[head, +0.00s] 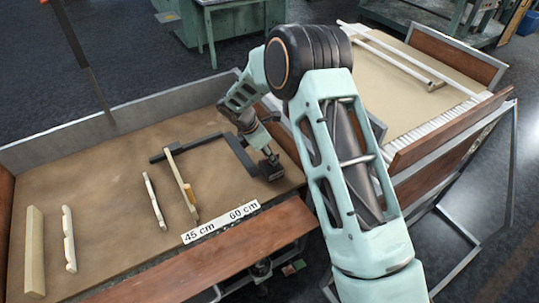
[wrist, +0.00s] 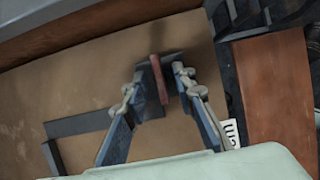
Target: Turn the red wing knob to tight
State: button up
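The red wing knob (wrist: 159,80) shows in the wrist view as a narrow dull-red bar on a dark block (wrist: 171,104). My gripper (wrist: 157,72) is open, with one finger on each side of the knob. Gaps show between the knob and both fingers, and I cannot tell how deep the fingers reach. In the head view my gripper (head: 264,148) hangs over the dark block at the right end of the dark frame. The knob itself is hidden or too small to make out there.
The dark angled frame (head: 238,152) lies on the brown bench top (head: 105,185). A white strip reading 45 cm and 60 cm (head: 221,222) lies near the front. A wooden board (head: 225,258) edges the front.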

grip_shut()
dwell(0.5)
jog(key=m+g+b, duration=0.1)
jog(key=m, duration=0.2)
jog(key=shift+w+f+m+h, duration=0.1)
jog(key=shift+w+m+h, duration=0.05)
jog(key=shift+m+h, duration=0.2)
jog(key=m+g+b, duration=0.1)
jog(key=m, duration=0.2)
jog(key=shift+w+a+m+g, duration=0.1)
jog(key=shift+m+g, duration=0.15)
jog(key=shift+g, duration=0.05)
jog(key=m+g, duration=0.1)
jog(key=m, duration=0.1)
jog(key=m+g+b, duration=0.1)
jog(key=m, duration=0.2)
jog(key=shift+w, duration=0.15)
jog(key=m+y, duration=0.1)
jog(key=m, duration=0.1)
jog(key=m+g, duration=0.1)
jog(key=m, duration=0.2)
jog(key=shift+m+y+b, duration=0.3)
jog(key=shift+y+b, duration=0.05)
